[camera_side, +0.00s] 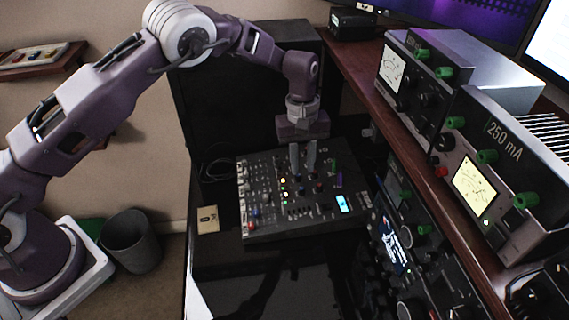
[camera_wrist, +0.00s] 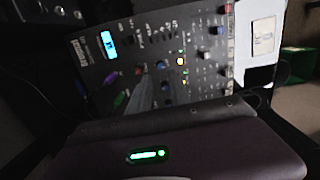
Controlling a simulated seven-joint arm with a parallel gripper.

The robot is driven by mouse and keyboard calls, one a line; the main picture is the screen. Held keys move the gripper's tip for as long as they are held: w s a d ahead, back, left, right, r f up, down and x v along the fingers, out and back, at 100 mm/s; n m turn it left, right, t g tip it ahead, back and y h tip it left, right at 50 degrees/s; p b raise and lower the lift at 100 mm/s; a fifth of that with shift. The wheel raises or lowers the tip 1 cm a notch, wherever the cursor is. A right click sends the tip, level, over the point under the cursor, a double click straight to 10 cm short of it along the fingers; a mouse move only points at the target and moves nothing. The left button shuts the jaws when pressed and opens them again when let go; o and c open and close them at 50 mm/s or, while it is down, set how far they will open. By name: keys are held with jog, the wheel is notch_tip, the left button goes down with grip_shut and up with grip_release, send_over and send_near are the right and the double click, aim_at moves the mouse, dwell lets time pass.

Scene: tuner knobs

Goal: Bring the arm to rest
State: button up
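My gripper (camera_side: 303,172) hangs pointing down over the back part of a black mixer panel (camera_side: 262,235), with its two grey fingers side by side and a narrow gap between them. Nothing shows between the fingers. Whether the fingertips touch the panel cannot be told. In the wrist view the panel (camera_wrist: 205,84) shows with coloured knobs, lit buttons and a small cyan screen (camera_wrist: 109,43). A grey finger shows dimly in front of the panel, and the purple gripper body with a green light fills the bottom.
A rack unit (camera_side: 391,247) with a lit screen stands right of the panel. Two meter boxes with green knobs, one a 250 mA unit (camera_side: 510,135), stand on the wooden desk at right. A grey bin (camera_side: 131,240) stands on the floor at left. Space above the panel's front is clear.

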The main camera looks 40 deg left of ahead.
jog(key=s+a+r+m+t, duration=0.1)
jog(key=s+a+r, duration=0.15)
jog(key=r, duration=0.45)
jog(key=s+a+r+m+t, duration=0.15)
jog(key=s+r, duration=0.25)
jog(key=r, duration=0.4)
jog(key=s+a+r+m, duration=0.1)
jog(key=s+a+r, duration=0.1)
jog(key=s+r, duration=0.35)
jog(key=s+a+r+m+t, duration=0.2)
jog(key=s+a+r, duration=0.1)
jog(key=s+r, duration=0.55)
jog(key=s+a+f+m, duration=0.1)
jog(key=s+f+m, duration=0.1)
jog(key=s, duration=0.5)
jog(key=s+a+f+m+t, duration=0.1)
jog(key=s+f, duration=0.1)
jog(key=s, duration=0.5)
jog(key=shift+s+a+m+y, duration=0.25)
jog(key=shift+s+m+y, duration=0.05)
jog(key=shift+m+y, duration=0.1)
jog(key=shift+r+t, duration=0.1)
jog(key=shift+t, duration=0.15)
